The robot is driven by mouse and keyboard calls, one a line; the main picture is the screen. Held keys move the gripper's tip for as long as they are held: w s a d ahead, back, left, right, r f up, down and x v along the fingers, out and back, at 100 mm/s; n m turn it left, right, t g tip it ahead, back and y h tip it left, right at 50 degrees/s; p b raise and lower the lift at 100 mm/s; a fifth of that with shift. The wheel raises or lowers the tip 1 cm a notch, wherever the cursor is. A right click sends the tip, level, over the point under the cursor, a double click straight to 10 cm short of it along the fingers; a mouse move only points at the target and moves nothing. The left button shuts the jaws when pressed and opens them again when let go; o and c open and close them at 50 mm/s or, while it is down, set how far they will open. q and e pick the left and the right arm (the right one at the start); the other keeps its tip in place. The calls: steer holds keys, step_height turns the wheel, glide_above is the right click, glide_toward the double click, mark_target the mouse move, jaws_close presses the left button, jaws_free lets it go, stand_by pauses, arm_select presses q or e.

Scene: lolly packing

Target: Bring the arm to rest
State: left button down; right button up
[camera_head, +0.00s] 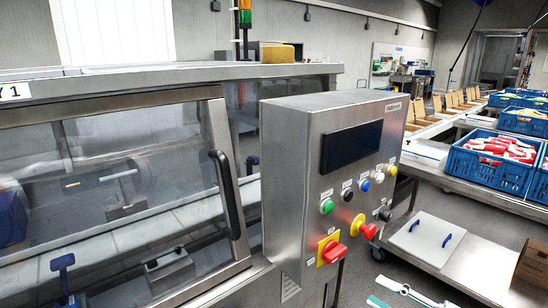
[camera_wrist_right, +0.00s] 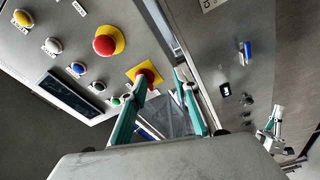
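My right gripper (camera_head: 381,290) shows at the bottom edge of the head view, right of the control box and mostly cut off. In the right wrist view its two teal fingers (camera_wrist_right: 160,80) stand apart with nothing held between them. The red knob on the yellow plate (camera_wrist_right: 146,78) appears beyond the fingertips; I cannot tell how far off it is. A small teal and pale part (camera_wrist_right: 269,125) at the right of the wrist view may be my left gripper. The head view does not show my left gripper.
The steel control box (camera_head: 330,180) carries several buttons and two red knobs. Left of it is a machine with a clear door and black handle (camera_head: 224,195). At the right, blue crates (camera_head: 487,172) with bags stand on a steel table above a lower shelf with a white lid (camera_head: 425,240).

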steer(key=s+a+f+m+h, duration=0.1)
steer(key=s+f+m+h, duration=0.2)
steer(key=f, duration=0.7)
steer(key=s+a+f+m+g+h, duration=0.1)
steer(key=s+f+m+h, duration=0.3)
steer(key=s+f+m, duration=0.4)
steer(key=s+a+f+m+g+h, duration=0.1)
steer(key=s+f+m+h, duration=0.3)
steer(key=f, duration=0.7)
steer(key=s+a+m, duration=0.1)
steer(key=s+m, duration=0.1)
steer(key=m, duration=0.2)
steer(key=shift+s+a+f, duration=0.15)
steer(key=shift+a+f, duration=0.25)
